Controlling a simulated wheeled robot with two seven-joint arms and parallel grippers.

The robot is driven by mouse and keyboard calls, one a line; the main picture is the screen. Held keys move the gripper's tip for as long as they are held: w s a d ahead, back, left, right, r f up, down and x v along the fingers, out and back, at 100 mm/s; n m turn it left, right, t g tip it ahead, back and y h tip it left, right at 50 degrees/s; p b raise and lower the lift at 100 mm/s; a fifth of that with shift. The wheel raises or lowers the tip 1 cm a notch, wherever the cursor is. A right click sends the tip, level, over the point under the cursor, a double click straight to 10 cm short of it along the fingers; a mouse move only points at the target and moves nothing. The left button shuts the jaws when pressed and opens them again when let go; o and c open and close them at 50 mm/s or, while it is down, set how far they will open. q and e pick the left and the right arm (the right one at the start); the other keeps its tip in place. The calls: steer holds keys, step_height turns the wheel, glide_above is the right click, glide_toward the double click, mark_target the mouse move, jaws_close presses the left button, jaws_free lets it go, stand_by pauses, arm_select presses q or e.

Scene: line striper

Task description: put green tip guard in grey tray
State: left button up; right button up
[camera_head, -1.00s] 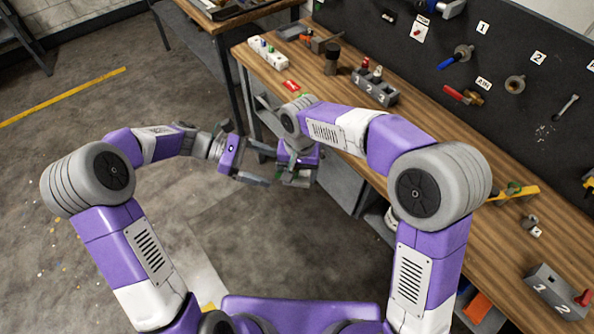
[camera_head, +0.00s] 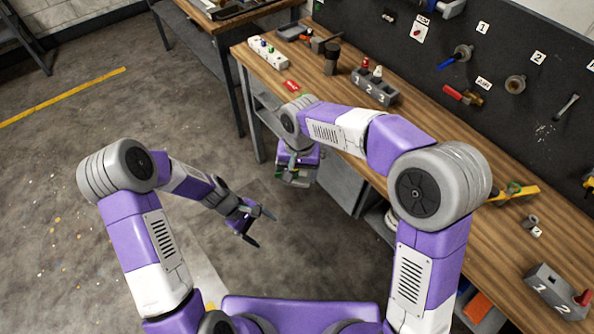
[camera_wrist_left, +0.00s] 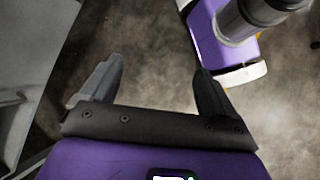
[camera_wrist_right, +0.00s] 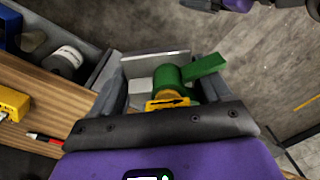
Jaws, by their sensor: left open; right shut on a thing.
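The green tip guard (camera_wrist_right: 167,78) is between the fingers of my right gripper (camera_wrist_right: 165,92) in the right wrist view. It has a rounded body and a flat green wing pointing right, with a yellow-orange piece close to the gripper. My right gripper (camera_head: 294,179) hangs beside the bench's front edge in the head view, shut on the guard, partly hidden by its own arm. A flat grey piece (camera_wrist_right: 156,64) shows just beyond the guard; I cannot tell whether it is the grey tray. My left gripper (camera_head: 262,227) is open and empty over the floor, lower left of the right one.
The wooden bench (camera_head: 440,155) runs along the right, with a numbered grey block (camera_head: 374,88), a white block (camera_head: 268,53) and a yellow tool (camera_head: 516,194) on it. A dark pegboard (camera_head: 510,65) stands behind. The floor (camera_head: 90,110) at left is open.

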arm_select(q)
steer(key=s+d+f+m+t+y, duration=0.2)
steer(key=s+d+f+m, duration=0.1)
steer(key=s+f+m, duration=0.5)
steer(key=shift+s+m+y, duration=0.3)
steer(key=shift+s+m, duration=0.3)
steer(key=shift+s, duration=0.35)
